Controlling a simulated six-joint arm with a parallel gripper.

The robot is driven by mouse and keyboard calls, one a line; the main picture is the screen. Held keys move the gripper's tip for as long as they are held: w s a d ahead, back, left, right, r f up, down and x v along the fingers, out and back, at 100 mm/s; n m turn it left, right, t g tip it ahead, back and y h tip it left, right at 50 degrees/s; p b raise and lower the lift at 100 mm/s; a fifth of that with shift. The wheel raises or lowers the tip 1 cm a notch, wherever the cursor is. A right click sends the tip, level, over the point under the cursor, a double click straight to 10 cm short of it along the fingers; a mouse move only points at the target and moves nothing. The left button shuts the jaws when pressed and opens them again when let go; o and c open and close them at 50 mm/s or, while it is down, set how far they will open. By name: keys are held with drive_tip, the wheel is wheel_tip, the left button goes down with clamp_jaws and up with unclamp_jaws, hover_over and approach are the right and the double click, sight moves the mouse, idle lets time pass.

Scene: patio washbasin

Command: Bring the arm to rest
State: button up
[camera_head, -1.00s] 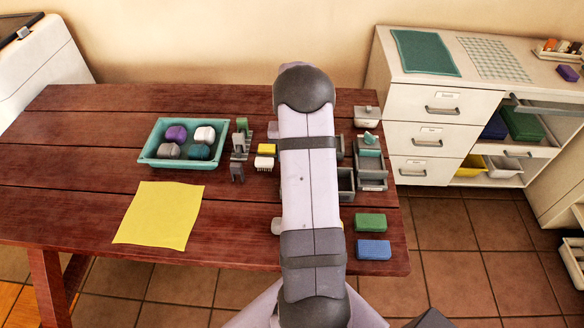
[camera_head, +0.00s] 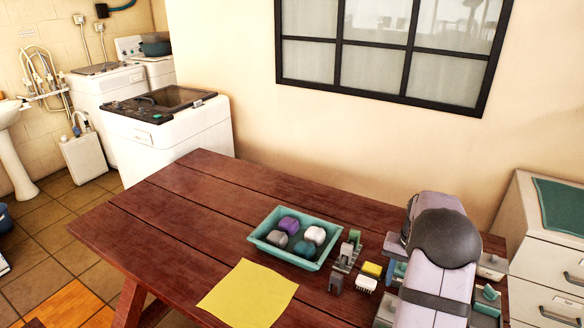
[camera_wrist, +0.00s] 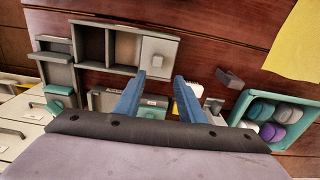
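My arm is over the right part of a dark red wooden table (camera_head: 160,215) in the head view. My gripper (camera_wrist: 160,82) shows in the wrist view as two blue fingers, spread apart with nothing held between them. Below the fingers are a grey compartment unit (camera_wrist: 90,45) and a small box with a label. My arm hides part of the things on the right of the table in the head view, and I cannot make out the fingertips clearly there.
A teal tray (camera_head: 262,238) holds purple, white, grey and teal rounded items. A yellow cloth (camera_head: 247,293) lies in front of it. Small grey holders (camera_head: 346,252), a yellow sponge (camera_head: 371,269) and a white brush (camera_head: 366,284) stand close left of my arm. The table's left part is clear.

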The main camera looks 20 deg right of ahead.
drive_tip(key=s+a+f+n+g+y, duration=0.1)
drive_tip(key=s+a+f, duration=0.2)
drive_tip(key=s+a, duration=0.25)
drive_tip(key=s+a+f+g, duration=0.1)
drive_tip(key=s+a+f, duration=0.2)
drive_tip(key=s+a, duration=0.25)
drive_tip(key=s+a+r+n, duration=0.45)
drive_tip(key=s+a, duration=0.35)
drive_tip(key=a, duration=0.5)
drive_tip(key=w+a+r+n+t, duration=0.2)
drive_tip(key=w+a+r+n, duration=0.15)
drive_tip(key=a, duration=0.25)
drive_tip(key=w+a+f+m+t+y+b, duration=0.1)
drive_tip(key=a+f+b, duration=0.2)
drive_tip(key=f+b, duration=1.05)
drive_tip(key=w+a+f+m+y+b, duration=0.1)
drive_tip(key=a+f+m+b, duration=0.15)
drive_tip(key=f+b, duration=1.1)
drive_tip(key=a+f+m+t+y+b, duration=0.1)
drive_tip(key=a+f+b, duration=0.2)
drive_tip(key=f+b, duration=1.05)
drive_tip(key=s+d+f+n+g+h+b, duration=0.1)
drive_tip(key=d+f+b, duration=0.3)
drive_tip(key=f+b, duration=0.6)
drive_tip(key=s+d+f+n+g+h+b, duration=0.1)
drive_tip(key=s+d+f+n+h+b, duration=0.1)
drive_tip(key=f+b, duration=0.9)
drive_tip(key=shift+d+f+n+h+b, duration=0.2)
drive_tip(key=shift+d+n+h+b, duration=0.3)
drive_tip(key=shift+d, duration=0.75)
